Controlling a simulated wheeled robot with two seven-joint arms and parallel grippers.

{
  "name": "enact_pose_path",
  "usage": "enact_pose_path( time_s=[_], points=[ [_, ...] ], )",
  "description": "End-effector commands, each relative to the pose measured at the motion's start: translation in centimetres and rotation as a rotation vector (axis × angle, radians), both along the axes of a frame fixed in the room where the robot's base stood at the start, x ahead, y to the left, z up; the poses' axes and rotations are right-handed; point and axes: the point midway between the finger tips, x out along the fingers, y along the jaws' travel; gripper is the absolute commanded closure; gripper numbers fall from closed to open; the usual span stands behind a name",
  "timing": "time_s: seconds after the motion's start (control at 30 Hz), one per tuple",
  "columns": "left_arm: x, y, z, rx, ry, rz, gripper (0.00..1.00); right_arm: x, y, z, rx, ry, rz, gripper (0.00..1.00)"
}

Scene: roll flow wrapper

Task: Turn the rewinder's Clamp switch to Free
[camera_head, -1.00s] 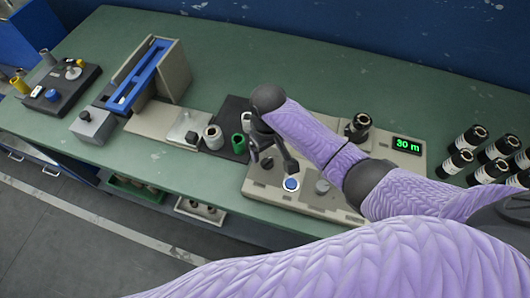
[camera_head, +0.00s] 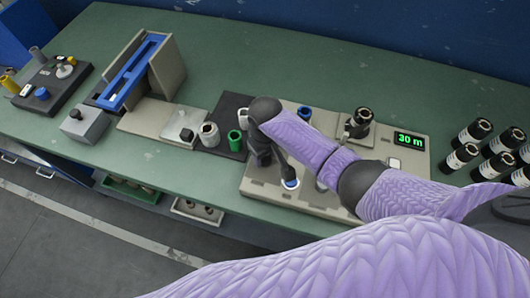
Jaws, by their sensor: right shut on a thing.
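The rewinder (camera_head: 262,190) is the beige base with a green "30 m" display (camera_head: 409,140) at its right end. My right arm crosses over it from the right. My right gripper (camera_head: 264,160) points down at the rewinder's left part and is shut on a small dark knob there, which appears to be the Clamp switch. The gripper hides the knob, so neither its label nor its setting can be read. A blue round button (camera_head: 290,183) is just right of the fingers. My left gripper is out of view.
A black-and-silver spindle (camera_head: 360,118) stands on the rewinder near the display. Several dark rolls (camera_head: 470,132) stand at the right. A blue-topped machine (camera_head: 132,70) is farther left. The green table (camera_head: 235,55) behind is clear.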

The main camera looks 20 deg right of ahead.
Motion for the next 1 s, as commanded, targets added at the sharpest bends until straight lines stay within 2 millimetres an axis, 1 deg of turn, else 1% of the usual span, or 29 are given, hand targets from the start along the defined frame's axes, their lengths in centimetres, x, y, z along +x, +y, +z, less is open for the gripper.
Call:
enact_pose_path(
  time_s=[0.17,0.37,0.57,1.0],
  points=[
    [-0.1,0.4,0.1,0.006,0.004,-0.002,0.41,0.0,0.0,0.0,0.000,0.000,0.009,1.00],
    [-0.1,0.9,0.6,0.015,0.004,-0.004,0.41,0.0,0.0,0.2,0.000,-0.001,0.079,1.00],
    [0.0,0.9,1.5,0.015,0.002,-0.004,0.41,0.0,0.0,0.2,0.001,0.000,0.229,1.00],
    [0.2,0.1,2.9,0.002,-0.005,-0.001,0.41,0.1,0.0,0.1,0.001,-0.001,0.642,1.00]
  ],
)
